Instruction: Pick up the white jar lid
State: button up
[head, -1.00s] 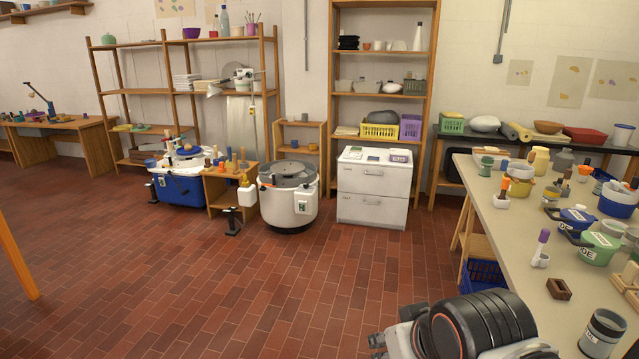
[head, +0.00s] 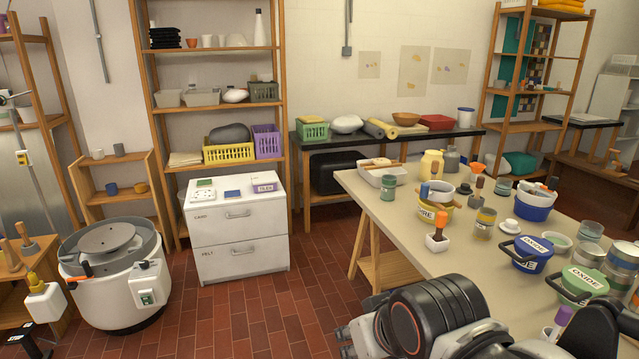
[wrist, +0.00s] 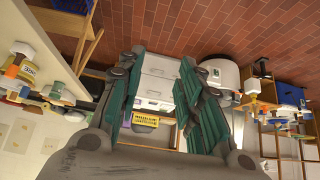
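A small white lid-like piece with a raised knob (head: 510,226) lies on the worktable, between a yellow-banded jar and a blue OXIDE pot, in the head view. It looks like the white jar lid, but it is small and I cannot be sure. I cannot make it out in the wrist view. My gripper (wrist: 163,72) is open and empty, its two green-padded fingers apart. It is in the air, well away from the lid; in the head view my arm is at the bottom, in front of the table.
The worktable (head: 410,222) is crowded with jars, a CORE-like labelled pot, a blue OXIDE pot (head: 526,254) and a green OXIDE pot (head: 582,284). A white drawer cabinet (head: 238,230) and grey-white wheel (head: 115,275) stand left. Brick floor before the cabinet is clear.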

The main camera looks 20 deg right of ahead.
aim_at(510, 226)
jog(key=i+z, duration=0.35)
jog(key=i, duration=0.15)
jog(key=i+z, duration=0.3)
jog(key=i, duration=0.25)
jog(key=i+j+z, duration=0.35)
jog(key=i+l+z, duration=0.2)
jog(key=i, duration=0.15)
jog(key=i+z, duration=0.2)
jog(key=i, duration=0.2)
